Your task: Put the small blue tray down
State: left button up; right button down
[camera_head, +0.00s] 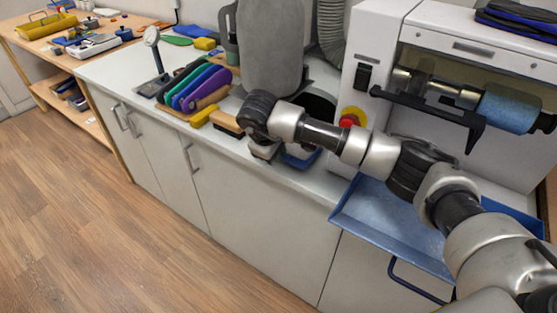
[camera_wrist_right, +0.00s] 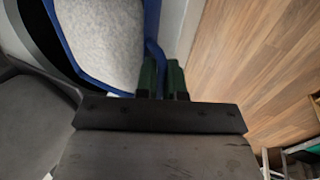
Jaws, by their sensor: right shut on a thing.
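The small blue tray (camera_head: 301,160) is at the front edge of the counter, below the grey machine, partly hidden by my right arm. In the right wrist view its blue rim (camera_wrist_right: 152,28) surrounds a pale grey, speckled inside. My right gripper (camera_wrist_right: 162,78) is shut on the tray's rim, with a green-tipped finger on each side. In the head view the right gripper (camera_head: 264,150) points down at the tray's left side. I cannot tell whether the tray rests on the counter. My left gripper is not in view.
The grey machine body (camera_head: 275,50) stands behind the tray. A white machine with a red stop button (camera_head: 349,121) is to the right, above a large blue tray (camera_head: 385,222). Coloured insoles (camera_head: 195,88) and a yellow block (camera_head: 204,115) lie to the left. The floor is clear.

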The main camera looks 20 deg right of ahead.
notch_tip(320, 180, down, 3)
jog(key=shift+s+d+f, duration=0.1)
jog(key=shift+d+f, duration=0.05)
jog(key=c, duration=1.3)
grip_release()
jog(key=shift+f, duration=0.1)
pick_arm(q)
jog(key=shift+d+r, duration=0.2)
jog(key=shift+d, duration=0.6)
pick_arm(e)
jog(key=shift+o, duration=0.3)
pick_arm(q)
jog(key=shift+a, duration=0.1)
pick_arm(e)
jog(key=shift+r, duration=0.45)
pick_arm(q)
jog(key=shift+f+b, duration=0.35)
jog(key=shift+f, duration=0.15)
pick_arm(e)
jog(key=v, duration=1.1)
